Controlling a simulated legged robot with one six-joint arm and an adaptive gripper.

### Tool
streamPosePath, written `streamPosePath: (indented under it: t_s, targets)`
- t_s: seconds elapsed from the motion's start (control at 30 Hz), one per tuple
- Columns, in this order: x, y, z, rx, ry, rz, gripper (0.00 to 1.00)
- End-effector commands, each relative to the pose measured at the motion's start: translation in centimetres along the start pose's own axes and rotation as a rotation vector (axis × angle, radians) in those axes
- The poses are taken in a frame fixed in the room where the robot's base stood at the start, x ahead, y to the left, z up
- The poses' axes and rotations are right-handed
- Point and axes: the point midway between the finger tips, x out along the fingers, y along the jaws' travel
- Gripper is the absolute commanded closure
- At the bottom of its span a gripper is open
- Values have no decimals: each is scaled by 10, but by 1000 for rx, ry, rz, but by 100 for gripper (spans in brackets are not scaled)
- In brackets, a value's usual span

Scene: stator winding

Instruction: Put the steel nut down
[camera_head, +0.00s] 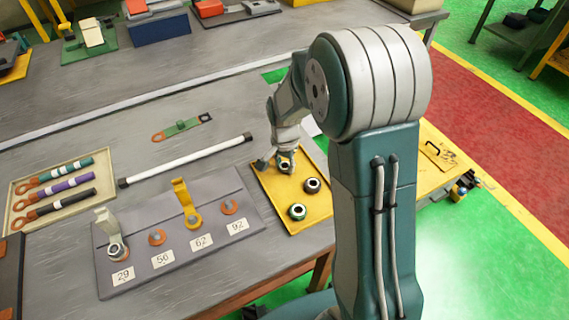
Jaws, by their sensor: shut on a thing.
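My gripper (274,161) is over the far end of the yellow tray (279,207), pointing down. It is shut on a steel nut (285,168), a small grey ring with a dark hole. The nut is at or just above the tray surface; I cannot tell whether it touches. Two similar ring-shaped nuts lie on the same tray: one to the right (312,185) and one nearer (297,211). My arm hides part of the tray's right side.
Left of the tray stands a grey board (180,225) with labels 29, 56, 62 and 92, holding a grey and a yellow upright piece. A white rod (185,160) lies behind it. A beige tray (62,208) holds cables at left.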

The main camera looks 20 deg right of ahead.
Motion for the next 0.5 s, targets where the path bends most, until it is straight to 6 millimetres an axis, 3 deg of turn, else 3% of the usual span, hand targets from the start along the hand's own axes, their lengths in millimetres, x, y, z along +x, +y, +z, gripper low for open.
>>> streamPosePath:
  t_s: [0.5]
  targets:
    - [13, 0, 1, 0, -3, 4, 100]
